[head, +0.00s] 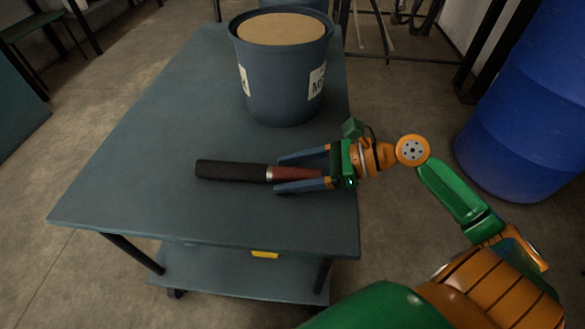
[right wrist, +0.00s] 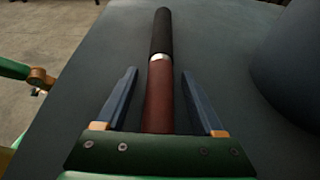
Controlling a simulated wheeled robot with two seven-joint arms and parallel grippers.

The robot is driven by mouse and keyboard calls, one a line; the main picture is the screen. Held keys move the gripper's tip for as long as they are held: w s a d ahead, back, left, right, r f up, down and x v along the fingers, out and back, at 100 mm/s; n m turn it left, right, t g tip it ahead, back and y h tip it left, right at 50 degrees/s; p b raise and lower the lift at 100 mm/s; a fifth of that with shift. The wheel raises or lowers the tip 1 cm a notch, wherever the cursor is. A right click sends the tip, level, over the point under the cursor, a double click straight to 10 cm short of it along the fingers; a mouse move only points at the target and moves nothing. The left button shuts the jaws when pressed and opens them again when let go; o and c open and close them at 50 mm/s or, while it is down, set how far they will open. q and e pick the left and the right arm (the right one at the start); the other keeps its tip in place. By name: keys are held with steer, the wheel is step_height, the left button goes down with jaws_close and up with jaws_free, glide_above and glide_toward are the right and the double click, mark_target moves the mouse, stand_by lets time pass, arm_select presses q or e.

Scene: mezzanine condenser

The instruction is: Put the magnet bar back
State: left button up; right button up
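The magnet bar lies on the cart top, with a black section (head: 232,171), a silver band and a dark red section. In the right wrist view its black section (right wrist: 161,35) points away from me and its red section (right wrist: 158,95) runs between my fingers. My right gripper (head: 276,174) is open around the red section, one finger on each side. In the right wrist view (right wrist: 160,75) a gap shows between each finger and the bar. The end of the red section is hidden by the gripper body. My left gripper is not in view.
A blue-grey bucket (head: 275,85) with white labels and a tan top stands at the back of the cart top (head: 130,140). A blue drum (head: 525,110) stands on the floor at the right. A small yellow thing (head: 265,254) shows on the lower shelf. The cart's left side is clear.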

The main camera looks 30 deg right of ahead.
steer(key=p+v, duration=0.3)
steer(key=v, duration=0.8)
steer(key=shift+s+d+r+p, duration=0.1)
steer(key=shift+r+p, duration=0.15)
steer(key=shift+p, duration=0.1)
steer(key=shift+s+d, duration=0.25)
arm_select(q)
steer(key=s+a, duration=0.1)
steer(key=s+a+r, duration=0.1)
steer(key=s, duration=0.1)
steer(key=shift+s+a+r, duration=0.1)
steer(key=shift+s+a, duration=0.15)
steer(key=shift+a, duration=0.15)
